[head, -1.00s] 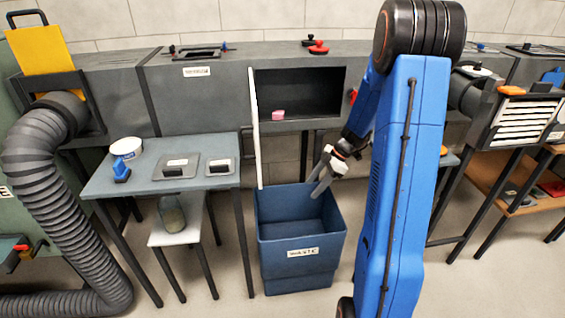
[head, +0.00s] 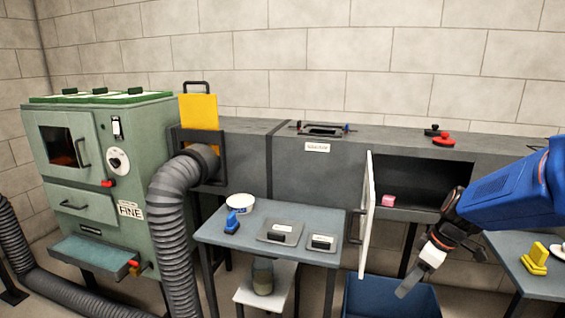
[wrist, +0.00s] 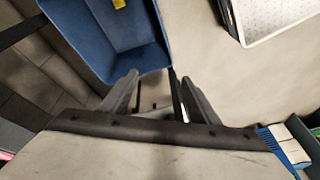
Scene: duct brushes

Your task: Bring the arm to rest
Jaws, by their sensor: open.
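My blue arm (head: 515,190) reaches in from the right edge of the head view, bent downward at its wrist. My gripper (wrist: 160,78) is open in the wrist view, with two grey fingers apart and nothing seen between them. In the head view it hangs over the blue waste bin (head: 365,292), in front of the open duct compartment. The bin also shows beyond the fingers in the wrist view (wrist: 100,45), with a small yellow thing (wrist: 118,4) inside it.
A white hatch door (head: 367,215) stands open beside the compartment, where a pink block (head: 388,200) lies. A grey table (head: 215,230) holds a white tub (head: 240,203) and a blue brush (head: 232,221). A yellow brush (head: 535,260) stands on the right table.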

